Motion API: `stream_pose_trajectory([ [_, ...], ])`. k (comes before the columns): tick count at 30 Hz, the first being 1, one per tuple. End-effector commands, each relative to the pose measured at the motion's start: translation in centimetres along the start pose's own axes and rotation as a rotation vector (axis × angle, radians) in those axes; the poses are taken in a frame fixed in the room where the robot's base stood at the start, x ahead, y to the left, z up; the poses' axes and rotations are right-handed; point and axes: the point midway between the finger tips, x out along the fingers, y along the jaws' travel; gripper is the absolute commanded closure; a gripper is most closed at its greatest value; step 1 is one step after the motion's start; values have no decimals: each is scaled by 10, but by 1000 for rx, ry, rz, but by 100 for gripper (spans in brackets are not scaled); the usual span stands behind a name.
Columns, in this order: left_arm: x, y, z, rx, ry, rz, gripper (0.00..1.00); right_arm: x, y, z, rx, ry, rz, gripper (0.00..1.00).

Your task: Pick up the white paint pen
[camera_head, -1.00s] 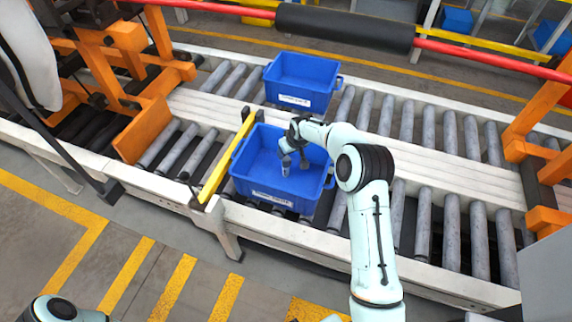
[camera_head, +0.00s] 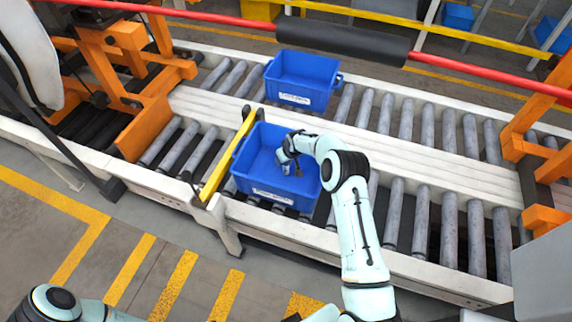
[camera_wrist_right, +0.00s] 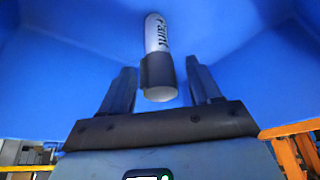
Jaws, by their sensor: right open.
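The white paint pen (camera_wrist_right: 157,36) shows in the right wrist view with dark lettering, a dark band and a pale end towards me. It stands out against the blue inside of the near bin (camera_head: 272,195). My right gripper (camera_wrist_right: 161,68) is open, with one finger on each side of the pen's lower end; gaps show on both sides. In the head view my right gripper (camera_head: 290,164) is down inside the near bin, and I cannot make out the pen there. My left gripper is out of view; only part of my left arm shows at bottom left.
The near bin sits on a roller conveyor (camera_head: 425,215), beside a yellow bar (camera_head: 228,158) on its left. A second blue bin (camera_head: 302,80) stands on the far conveyor line. Orange frames (camera_head: 145,130) stand at the left and right. A red rail (camera_head: 470,60) crosses the back.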

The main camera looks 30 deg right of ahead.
Motion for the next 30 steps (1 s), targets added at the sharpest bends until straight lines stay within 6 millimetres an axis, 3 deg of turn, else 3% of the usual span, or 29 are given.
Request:
stream_pose_trajectory([
  [1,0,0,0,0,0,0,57,0,0,0,0,-1,0,47],
  [3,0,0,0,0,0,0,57,0,0,0,0,-1,0,70],
  [6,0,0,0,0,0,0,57,0,0,0,0,-1,0,97],
  [20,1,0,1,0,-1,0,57,-5,0,-2,0,0,0,97],
  [26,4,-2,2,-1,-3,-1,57,-28,0,-12,0,3,1,97],
  [30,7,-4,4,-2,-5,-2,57,-61,0,-26,-1,5,1,97],
])
